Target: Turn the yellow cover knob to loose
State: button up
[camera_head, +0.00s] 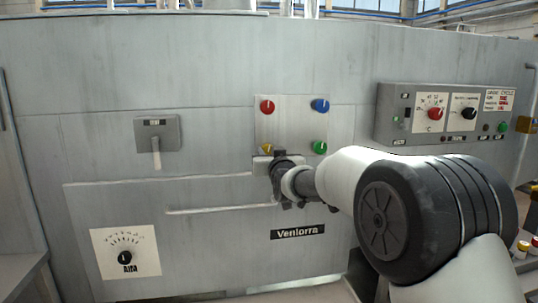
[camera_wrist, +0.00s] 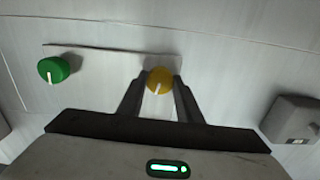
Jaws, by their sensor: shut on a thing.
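The yellow knob (camera_head: 266,149) is at the lower left of a pale plate (camera_head: 292,103) on the grey machine front. In the head view my gripper (camera_head: 272,158) is right at it and hides part of it. In the wrist view the yellow knob (camera_wrist: 159,80) sits between the two fingertips of my gripper (camera_wrist: 160,84), which are shut on its sides. A white pointer line on the knob runs down and slightly left in the wrist view.
On the same plate are a red knob (camera_head: 267,106), a blue knob (camera_head: 320,105) and a green knob (camera_head: 320,147). A lever box (camera_head: 171,131) is to the left, a dial (camera_head: 125,256) lower left, and a control box (camera_head: 445,113) to the right. A long handle (camera_head: 220,208) runs below the plate.

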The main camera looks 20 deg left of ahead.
jog(key=shift+n, duration=0.8)
jog(key=o, duration=1)
jog(key=shift+o, duration=0.2)
jog(key=p+v, duration=0.1)
jog(key=v, duration=1.6)
jog(key=shift+s, duration=0.2)
